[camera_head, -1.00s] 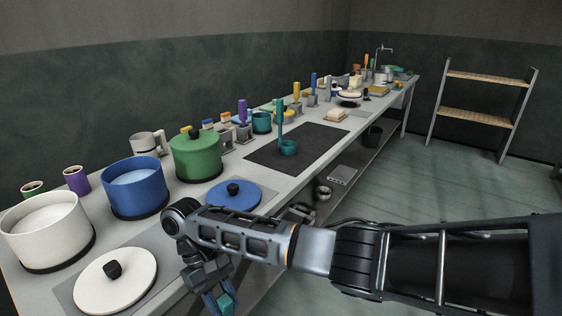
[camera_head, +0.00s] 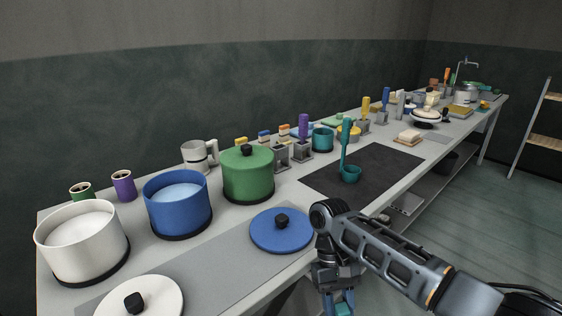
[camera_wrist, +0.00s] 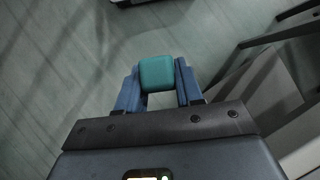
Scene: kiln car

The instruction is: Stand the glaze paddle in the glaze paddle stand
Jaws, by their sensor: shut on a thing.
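My gripper (camera_head: 340,306) hangs past the table's front edge, over the floor, at the bottom of the head view. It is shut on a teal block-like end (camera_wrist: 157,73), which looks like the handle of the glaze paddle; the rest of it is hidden. In the wrist view the teal end sits between both blue fingers. A grey open-topped holder (camera_head: 281,157), which looks empty, stands behind the green pot, well away from my gripper. Similar grey holders, one with a purple-handled tool (camera_head: 303,127), stand along the back. I cannot tell which is the glaze paddle stand.
White (camera_head: 83,250), blue (camera_head: 178,208) and green (camera_head: 248,180) pots line the table's left part. A blue lid (camera_head: 281,231) and a white lid (camera_head: 142,300) lie in front. A teal ladle (camera_head: 347,150) stands upright on the dark mat (camera_head: 385,165).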

